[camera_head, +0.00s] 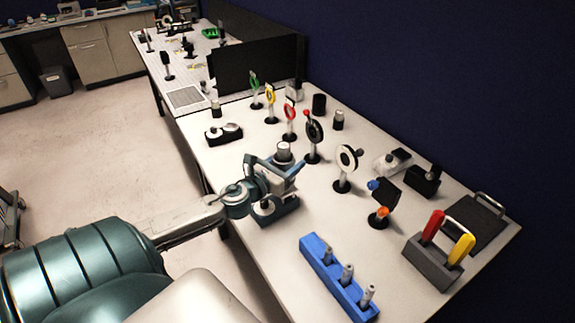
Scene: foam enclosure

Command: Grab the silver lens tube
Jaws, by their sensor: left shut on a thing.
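My left gripper (280,166) reaches in from the left, low over the near-left side of the white table. It is shut on the silver lens tube (283,150), a short grey cylinder with a pale top that shows at the far end of the fingers. The fingers hide the lower part of the tube, so I cannot tell whether it touches the table. My right gripper is not in view.
Upright ring mounts, including a red one (290,118) and a white one (345,163), stand to the right of the gripper. A grey block (430,262) holds red- and yellow-handled tools. A black panel (258,66) stands behind.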

